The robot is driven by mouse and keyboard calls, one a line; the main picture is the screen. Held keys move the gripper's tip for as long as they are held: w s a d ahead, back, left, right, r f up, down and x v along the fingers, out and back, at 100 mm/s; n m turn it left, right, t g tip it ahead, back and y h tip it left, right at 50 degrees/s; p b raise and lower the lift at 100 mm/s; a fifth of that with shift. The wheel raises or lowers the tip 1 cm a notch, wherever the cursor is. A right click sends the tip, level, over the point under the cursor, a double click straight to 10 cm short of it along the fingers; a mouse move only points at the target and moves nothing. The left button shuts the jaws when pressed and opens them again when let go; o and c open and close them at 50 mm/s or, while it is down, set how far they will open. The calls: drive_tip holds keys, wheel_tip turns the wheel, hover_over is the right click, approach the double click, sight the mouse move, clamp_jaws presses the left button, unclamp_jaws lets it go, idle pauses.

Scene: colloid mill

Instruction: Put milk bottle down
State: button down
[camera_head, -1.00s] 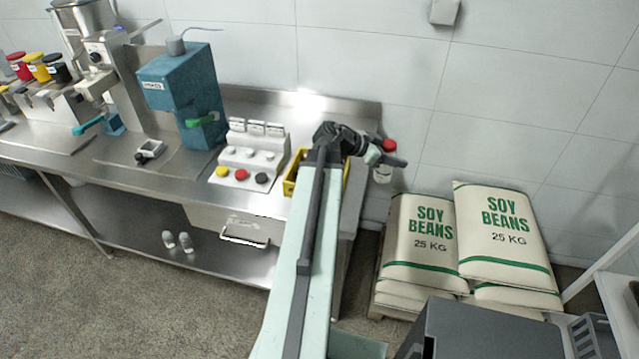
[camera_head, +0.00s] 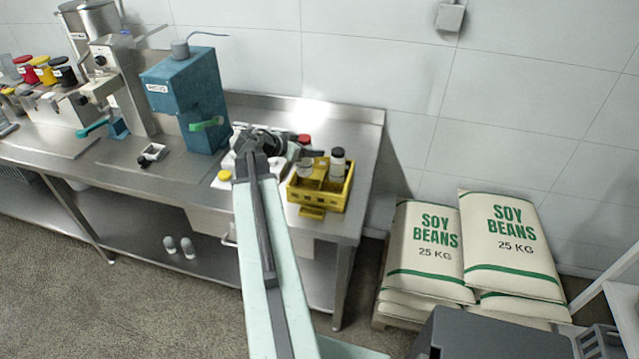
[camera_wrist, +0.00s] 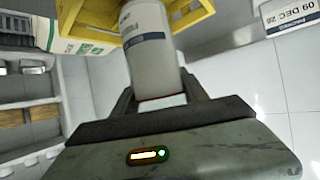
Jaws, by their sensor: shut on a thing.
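The milk bottle is a pale bottle with a red cap (camera_head: 303,139); its body (camera_head: 306,169) shows below my gripper. My gripper (camera_head: 308,154) is shut on it and crosses it just under the cap. The bottle is at the left part of the yellow crate (camera_head: 322,199) on the steel table. I cannot tell whether its base touches the crate floor. In the wrist view the labelled white bottle (camera_wrist: 149,55) sits between my gripper's fingers (camera_wrist: 160,88), with yellow crate walls (camera_wrist: 193,13) beside it.
A black-capped bottle (camera_head: 338,163) stands in the crate's right side. The control box with a yellow button (camera_head: 225,175) is left of the crate, partly behind my arm. The blue machine (camera_head: 186,100) stands further left. Soy bean sacks (camera_head: 430,250) lie right of the table (camera_head: 365,155).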

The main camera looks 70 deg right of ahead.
sight(311, 171)
drive_tip(key=shift+f+b, duration=4.65)
drive_tip(key=shift+f, duration=0.35)
drive_tip(key=c, duration=0.6)
unclamp_jaws()
drive_tip(key=shift+r, duration=0.1)
drive_tip(key=shift+r, duration=0.15)
drive_tip(key=p+v, duration=0.6)
drive_tip(key=v, duration=0.5)
drive_tip(key=shift+w+a+r, duration=0.1)
drive_tip(key=shift+r, duration=0.1)
drive_tip(key=shift+w+a, duration=0.15)
drive_tip(key=shift+a, duration=0.1)
